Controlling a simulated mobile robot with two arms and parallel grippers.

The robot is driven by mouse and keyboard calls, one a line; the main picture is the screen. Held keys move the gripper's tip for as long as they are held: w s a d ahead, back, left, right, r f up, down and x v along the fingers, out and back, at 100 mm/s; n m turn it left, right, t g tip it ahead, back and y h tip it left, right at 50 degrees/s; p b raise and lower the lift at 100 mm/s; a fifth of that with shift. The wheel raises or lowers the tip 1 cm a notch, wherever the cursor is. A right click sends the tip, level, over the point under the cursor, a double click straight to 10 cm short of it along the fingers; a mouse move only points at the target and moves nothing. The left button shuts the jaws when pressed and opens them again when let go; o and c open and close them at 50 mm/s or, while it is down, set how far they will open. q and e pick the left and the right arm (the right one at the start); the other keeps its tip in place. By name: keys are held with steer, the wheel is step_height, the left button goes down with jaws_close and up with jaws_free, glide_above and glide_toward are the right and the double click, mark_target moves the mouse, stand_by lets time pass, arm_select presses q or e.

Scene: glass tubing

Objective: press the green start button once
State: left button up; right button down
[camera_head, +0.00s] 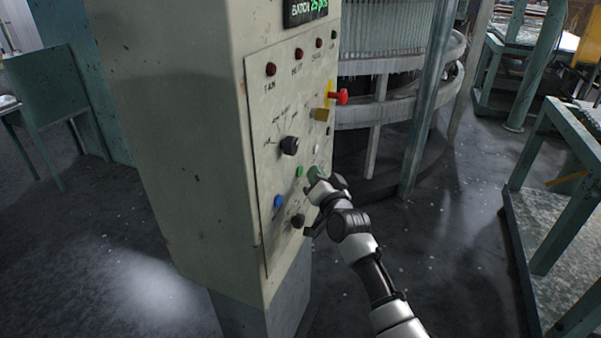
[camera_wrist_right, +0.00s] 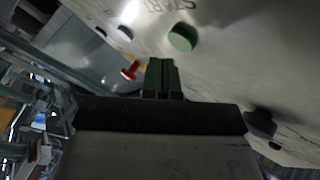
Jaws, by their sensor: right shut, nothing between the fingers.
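The green start button (camera_head: 299,171) is on the cream control panel (camera_head: 262,120), between a black knob above it and a blue button below. In the right wrist view, the round green button (camera_wrist_right: 183,37) sits beside the lettering START, above and to the right of my fingertips. My right gripper (camera_head: 315,174) is in front of the panel, just right of the button in the head view. Its dark green fingers (camera_wrist_right: 162,76) are shut together with nothing between them. They are apart from the button; I cannot tell how far they are from the panel. My left gripper is out of view.
The panel also carries a blue button (camera_head: 278,201), black knobs (camera_head: 290,145), a red-handled switch (camera_head: 341,97) and several dark red lamps (camera_head: 271,69). A steel post (camera_head: 428,110) stands behind. A green-framed table (camera_head: 560,200) is at right. The floor between is clear.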

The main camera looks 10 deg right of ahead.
steer(key=shift+w+a, duration=0.1)
steer(key=shift+a, duration=0.05)
steer(key=shift+w+a, duration=0.15)
steer(key=shift+a, duration=0.1)
steer(key=shift+w+a, duration=0.2)
steer(key=shift+a, duration=0.1)
stand_by(0.7)
steer(key=shift+d, duration=0.1)
steer(key=shift+s+d, duration=0.5)
steer(key=shift+d, duration=0.05)
steer(key=shift+d, duration=0.1)
steer(key=shift+s+d+p, duration=0.25)
steer(key=shift+s+d, duration=0.45)
steer(key=shift+d, duration=0.3)
steer(key=shift+s+d+p, duration=0.25)
steer(key=shift+s+d, duration=0.4)
steer(key=shift+d, duration=0.35)
